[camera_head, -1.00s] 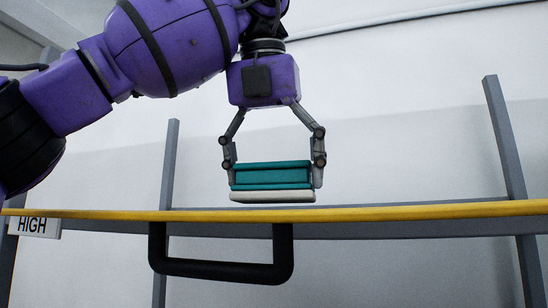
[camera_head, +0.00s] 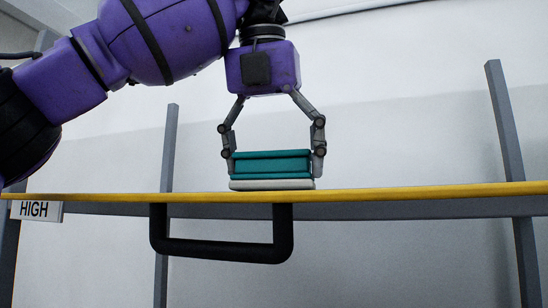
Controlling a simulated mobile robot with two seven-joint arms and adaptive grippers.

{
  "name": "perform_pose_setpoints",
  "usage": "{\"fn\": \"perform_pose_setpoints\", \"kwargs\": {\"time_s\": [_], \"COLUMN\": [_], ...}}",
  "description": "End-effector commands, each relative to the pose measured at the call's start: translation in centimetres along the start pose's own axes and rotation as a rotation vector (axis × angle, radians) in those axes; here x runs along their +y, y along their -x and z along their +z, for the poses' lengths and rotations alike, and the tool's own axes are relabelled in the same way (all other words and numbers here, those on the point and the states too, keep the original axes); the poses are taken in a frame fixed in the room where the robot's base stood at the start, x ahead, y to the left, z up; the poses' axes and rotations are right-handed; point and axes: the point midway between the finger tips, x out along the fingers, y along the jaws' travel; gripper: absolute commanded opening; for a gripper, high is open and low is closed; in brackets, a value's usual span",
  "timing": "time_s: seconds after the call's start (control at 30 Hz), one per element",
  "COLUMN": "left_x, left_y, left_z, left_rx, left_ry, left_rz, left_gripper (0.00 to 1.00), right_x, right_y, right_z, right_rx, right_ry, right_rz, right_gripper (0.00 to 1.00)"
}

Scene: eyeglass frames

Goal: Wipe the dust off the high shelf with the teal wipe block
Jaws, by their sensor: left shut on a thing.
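The teal wipe block (camera_head: 271,164) has a pale pad (camera_head: 271,184) on its underside. My left gripper (camera_head: 272,160) points down and is shut on the block's two sides. The block is level, at the yellow front edge of the high shelf (camera_head: 400,194). The shelf is seen from about edge height, so its top surface and any dust are hidden. I cannot tell whether the pad touches the shelf top. My right gripper is not in view.
A black handle (camera_head: 220,250) hangs below the shelf front. A "HIGH" sign (camera_head: 36,210) is at the left end. Grey posts stand at left (camera_head: 168,150) and right (camera_head: 505,130). The shelf edge looks clear on both sides of the block.

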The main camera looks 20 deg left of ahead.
Motion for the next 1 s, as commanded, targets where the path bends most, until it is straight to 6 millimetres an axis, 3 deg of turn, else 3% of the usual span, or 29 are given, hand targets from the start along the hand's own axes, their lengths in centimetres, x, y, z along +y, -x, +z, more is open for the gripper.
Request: {"fn": "perform_pose_setpoints", "kwargs": {"time_s": [0.67, 1.0], "left_x": [-0.1, -2.3], "left_y": [-1.0, -0.9], "left_z": [-0.5, -0.6], "left_rx": [-0.001, 0.000], "left_ry": [-0.001, -0.002], "left_rz": [-0.001, -0.001], "left_gripper": [0.58, 0.58], "right_x": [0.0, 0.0], "right_y": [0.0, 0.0], "right_z": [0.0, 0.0], "right_rx": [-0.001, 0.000], "right_ry": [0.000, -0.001], "right_rz": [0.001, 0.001], "right_gripper": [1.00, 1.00]}}
